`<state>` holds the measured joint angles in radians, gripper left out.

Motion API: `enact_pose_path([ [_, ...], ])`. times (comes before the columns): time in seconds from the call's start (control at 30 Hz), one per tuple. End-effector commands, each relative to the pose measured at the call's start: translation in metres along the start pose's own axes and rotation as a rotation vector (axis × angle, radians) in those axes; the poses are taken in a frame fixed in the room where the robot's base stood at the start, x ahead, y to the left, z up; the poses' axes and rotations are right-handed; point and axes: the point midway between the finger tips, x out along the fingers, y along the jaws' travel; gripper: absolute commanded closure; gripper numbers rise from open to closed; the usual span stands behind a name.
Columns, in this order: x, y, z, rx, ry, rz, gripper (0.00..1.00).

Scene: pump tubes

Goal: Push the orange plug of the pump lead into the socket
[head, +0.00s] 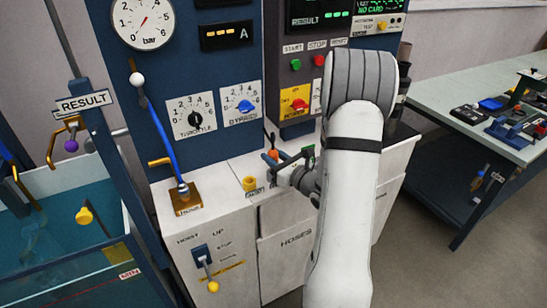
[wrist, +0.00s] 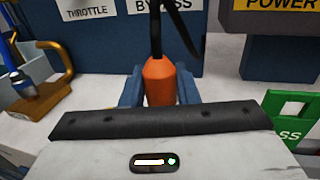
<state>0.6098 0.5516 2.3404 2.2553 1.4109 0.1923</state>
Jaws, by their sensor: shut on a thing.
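The orange plug (wrist: 160,82) stands about upright between the two blue-grey fingers of my gripper (wrist: 159,90) in the wrist view. A black lead rises from its top. The gripper is shut on the plug. In the head view my gripper (head: 279,162) is over the white cabinet top beside the panel, and the orange plug (head: 273,154) shows small at its fingers. The plug's lower end is hidden behind my gripper's body in the wrist view. I cannot make out the socket, nor whether the plug touches it.
A yellow round fitting (head: 249,183) stands on the cabinet top left of my gripper. A brass block (head: 186,198) with a blue lever is farther left. A green sign (wrist: 287,115) stands close on the right in the wrist view. The blue panel (head: 215,75) rises behind.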

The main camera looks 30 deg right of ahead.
Motion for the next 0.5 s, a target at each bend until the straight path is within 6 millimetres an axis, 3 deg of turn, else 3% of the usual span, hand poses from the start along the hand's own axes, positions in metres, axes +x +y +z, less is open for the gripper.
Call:
enact_pose_path([
  [0.5, 0.000, 0.000, -0.010, 0.000, 0.000, 0.000, 0.95],
])
